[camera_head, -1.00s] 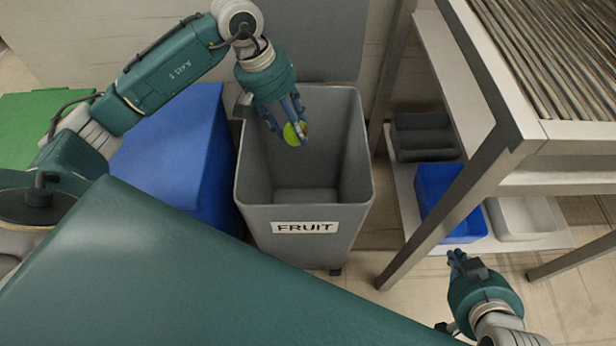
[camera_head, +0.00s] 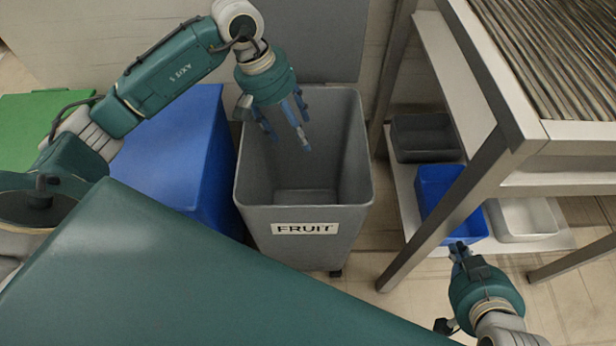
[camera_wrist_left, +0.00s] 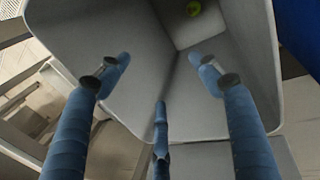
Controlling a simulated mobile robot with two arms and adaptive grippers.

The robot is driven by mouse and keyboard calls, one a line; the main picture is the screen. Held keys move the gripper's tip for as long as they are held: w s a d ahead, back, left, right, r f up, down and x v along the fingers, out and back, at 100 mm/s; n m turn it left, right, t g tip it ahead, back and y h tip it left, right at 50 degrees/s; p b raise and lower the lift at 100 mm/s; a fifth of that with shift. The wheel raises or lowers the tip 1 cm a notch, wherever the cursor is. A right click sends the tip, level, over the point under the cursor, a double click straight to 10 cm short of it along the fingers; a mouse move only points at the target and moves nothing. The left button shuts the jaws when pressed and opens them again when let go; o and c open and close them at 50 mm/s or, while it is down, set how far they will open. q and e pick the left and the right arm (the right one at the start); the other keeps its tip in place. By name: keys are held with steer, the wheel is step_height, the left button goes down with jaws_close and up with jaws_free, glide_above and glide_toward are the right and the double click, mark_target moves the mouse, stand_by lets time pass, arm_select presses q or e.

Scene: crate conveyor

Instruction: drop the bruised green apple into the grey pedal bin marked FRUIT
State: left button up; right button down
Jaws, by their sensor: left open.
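The grey pedal bin (camera_head: 350,190) with the FRUIT label (camera_head: 305,228) stands with its lid up in the head view. My left gripper (camera_head: 287,138) is over the bin's mouth, its fingers spread and empty, pointing down into it. In the left wrist view its fingers (camera_wrist_left: 155,80) are apart with nothing between them. The apple is hidden in the head view. My right gripper (camera_head: 459,250) is low at the right; its fingertip gap is unclear.
A blue bin (camera_head: 180,150) stands left of the grey one, with a green lid (camera_head: 35,120) beyond. At the right, a metal-framed roller conveyor (camera_head: 560,50) has a lower shelf with a dark tray (camera_head: 425,138), a blue tray (camera_head: 440,200) and a white tray (camera_head: 525,218).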

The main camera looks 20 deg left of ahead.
arm_select(q)
steer(key=v, duration=1.1)
steer(key=shift+a+r, duration=0.2)
steer(key=shift+r, duration=0.2)
steer(key=shift+s, duration=0.1)
